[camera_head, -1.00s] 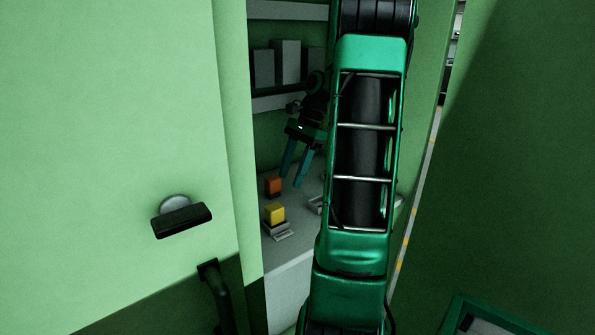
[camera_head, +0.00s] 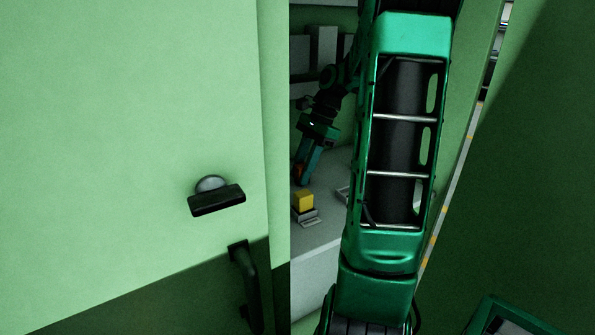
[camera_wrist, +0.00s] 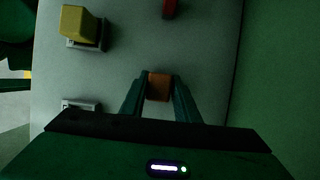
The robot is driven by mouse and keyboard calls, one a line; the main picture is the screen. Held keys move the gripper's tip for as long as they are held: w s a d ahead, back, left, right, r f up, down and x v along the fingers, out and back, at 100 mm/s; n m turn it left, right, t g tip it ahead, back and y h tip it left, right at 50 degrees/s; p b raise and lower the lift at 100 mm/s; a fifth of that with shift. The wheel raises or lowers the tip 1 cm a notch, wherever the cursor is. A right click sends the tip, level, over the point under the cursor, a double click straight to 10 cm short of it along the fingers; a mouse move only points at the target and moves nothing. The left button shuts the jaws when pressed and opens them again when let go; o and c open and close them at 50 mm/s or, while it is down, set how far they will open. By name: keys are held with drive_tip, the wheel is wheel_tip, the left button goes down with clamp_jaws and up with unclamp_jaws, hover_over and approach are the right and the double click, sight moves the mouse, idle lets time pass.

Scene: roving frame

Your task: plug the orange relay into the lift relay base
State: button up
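The orange relay (camera_wrist: 159,87) is between the two fingertips of my gripper (camera_wrist: 160,79) in the wrist view. The fingers flank it closely on both sides; whether they press on it I cannot tell. In the head view my gripper (camera_head: 303,172) reaches down to the shelf, and only a sliver of the orange relay (camera_head: 297,171) shows behind a finger. A grey base (camera_wrist: 80,105) with nothing visible on it lies to the left in the wrist view, partly hidden by my gripper body. It seems to show beside my arm in the head view (camera_head: 342,194). No label is legible.
A yellow relay (camera_head: 303,201) sits in a grey base (camera_head: 304,214) near the shelf's front. A red block (camera_wrist: 170,8) is at the wrist view's top edge. Grey boxes (camera_head: 326,47) stand on an upper shelf. A green door panel (camera_head: 130,120) fills the left.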

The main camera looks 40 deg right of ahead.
sight(298, 166)
drive_tip(key=c, duration=0.5)
drive_tip(key=shift+r, duration=2.55)
drive_tip(key=shift+s, duration=0.15)
